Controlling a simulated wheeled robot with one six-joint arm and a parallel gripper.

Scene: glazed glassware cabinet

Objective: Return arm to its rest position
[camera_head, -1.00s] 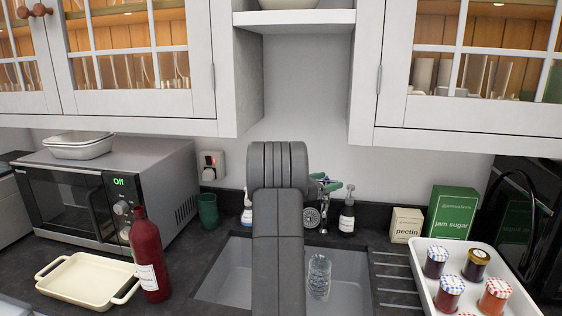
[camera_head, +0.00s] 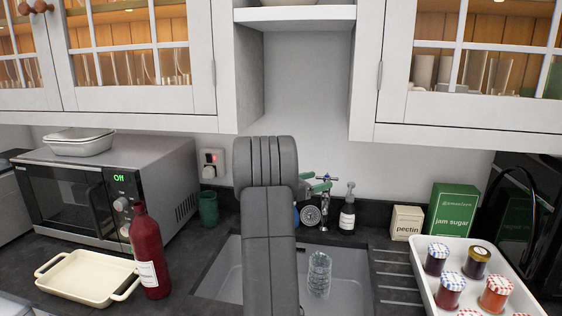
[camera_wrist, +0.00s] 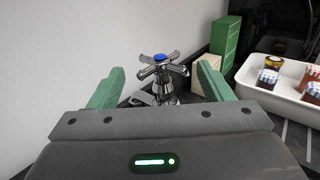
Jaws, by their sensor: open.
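My gripper (camera_wrist: 160,84) shows in the wrist view as two green fingers spread wide apart with nothing held between them. A chrome cross-handled tap (camera_wrist: 160,72) with a blue cap appears between and beyond the fingers. In the head view my dark grey arm rises in front of the sink and hides most of the gripper. Only bits of green finger show to the right of the arm, by the tap (camera_head: 328,178). A clear patterned glass (camera_head: 319,274) stands in the sink (camera_head: 345,262), right of my arm and apart from it.
A red bottle (camera_head: 147,250), a cream dish (camera_head: 85,278) and a microwave (camera_head: 75,195) are on the left. A soap bottle (camera_head: 347,212), pectin box (camera_head: 407,223), jam sugar box (camera_head: 452,212) and white tray (camera_head: 428,285) of jars are on the right. Glazed cabinets (camera_head: 450,112) hang above.

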